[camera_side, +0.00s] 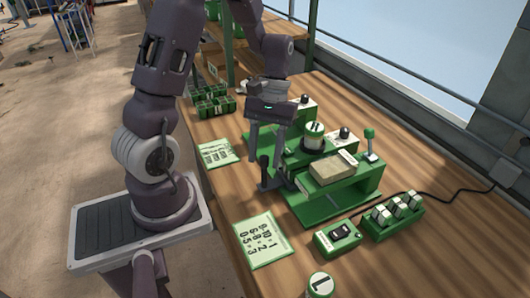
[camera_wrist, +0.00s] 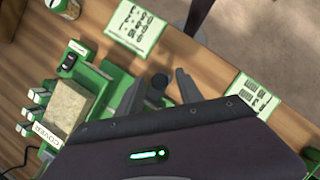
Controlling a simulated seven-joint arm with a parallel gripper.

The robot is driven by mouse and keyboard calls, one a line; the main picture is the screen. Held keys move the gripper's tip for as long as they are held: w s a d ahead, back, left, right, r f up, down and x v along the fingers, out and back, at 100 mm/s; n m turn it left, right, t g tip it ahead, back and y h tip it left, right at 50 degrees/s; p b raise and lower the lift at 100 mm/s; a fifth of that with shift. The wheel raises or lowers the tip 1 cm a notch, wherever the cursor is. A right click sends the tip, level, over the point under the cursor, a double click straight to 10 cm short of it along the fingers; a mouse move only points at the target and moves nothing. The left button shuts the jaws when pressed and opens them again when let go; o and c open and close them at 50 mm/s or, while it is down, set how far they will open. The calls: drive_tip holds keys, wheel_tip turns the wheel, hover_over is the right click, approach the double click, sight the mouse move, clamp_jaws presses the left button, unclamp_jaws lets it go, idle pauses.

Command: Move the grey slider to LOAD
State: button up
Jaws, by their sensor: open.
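My gripper (camera_side: 265,161) points down at the near-left side of the green seeder machine (camera_side: 326,209), its two fingers apart. A dark grey upright knob (camera_side: 263,166), apparently the slider, stands between or just beside the fingertips, on a dark base. No LOAD mark is legible; a COVER label (camera_wrist: 48,135) shows by the tan block.
A tan block (camera_side: 333,169) sits on the machine. A green-handled lever (camera_side: 369,145) and a white-topped green jar (camera_side: 314,134) rise nearby. A switch box (camera_side: 338,237), a row of white switches (camera_side: 397,209) and a number card (camera_side: 262,240) lie in front.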

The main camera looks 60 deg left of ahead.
clamp_jaws()
drive_tip(key=shift+r, duration=0.1)
idle(1.2)
